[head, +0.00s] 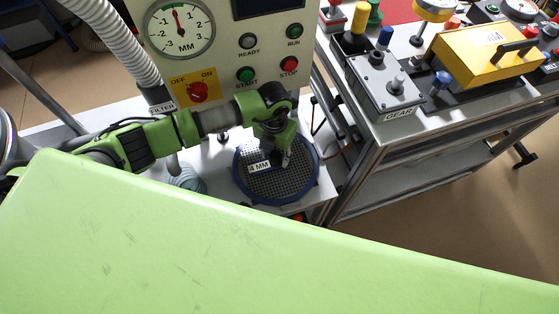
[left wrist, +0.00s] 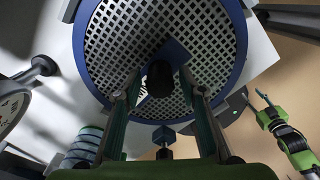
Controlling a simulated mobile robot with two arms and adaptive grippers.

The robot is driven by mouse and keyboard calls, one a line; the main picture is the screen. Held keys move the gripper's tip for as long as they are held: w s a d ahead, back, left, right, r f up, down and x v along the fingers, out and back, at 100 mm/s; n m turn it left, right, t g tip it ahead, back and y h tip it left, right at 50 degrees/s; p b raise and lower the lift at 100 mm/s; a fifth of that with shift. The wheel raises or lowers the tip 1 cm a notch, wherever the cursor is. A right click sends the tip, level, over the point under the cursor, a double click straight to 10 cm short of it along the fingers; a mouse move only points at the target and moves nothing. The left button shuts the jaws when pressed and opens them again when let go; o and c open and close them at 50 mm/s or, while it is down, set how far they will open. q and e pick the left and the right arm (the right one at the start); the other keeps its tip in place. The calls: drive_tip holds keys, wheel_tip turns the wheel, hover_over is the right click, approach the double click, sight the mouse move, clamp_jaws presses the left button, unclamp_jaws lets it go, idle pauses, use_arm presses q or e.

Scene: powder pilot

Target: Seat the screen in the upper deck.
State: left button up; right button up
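The screen (head: 300,182) is a round perforated disc with a blue rim and a "4 MM" label. It lies over the white shelf below the machine panel in the head view, and I cannot tell whether it touches the shelf. In the left wrist view the screen (left wrist: 112,40) fills the upper middle. My left gripper (head: 280,158) is at its centre, with its fingers (left wrist: 160,88) on either side of a dark knob and gaps appearing beside it. My right gripper (left wrist: 256,98) shows small at the right of the left wrist view, apart from the screen, seemingly open. I cannot pick out the upper deck.
The machine panel (head: 220,60) with dial and buttons stands behind the screen. A pale blue ribbed bellows (head: 187,180) is left of it. A metal cart (head: 400,125) holding a grey gear box (head: 385,85) and a yellow case (head: 490,55) stands close on the right.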

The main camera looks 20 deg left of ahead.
sight(275, 155)
use_arm(q)
clamp_jaws()
drive_tip(key=shift+r, duration=0.1)
drive_tip(key=shift+r+p, duration=2.1)
drive_tip(key=shift+r, duration=0.5)
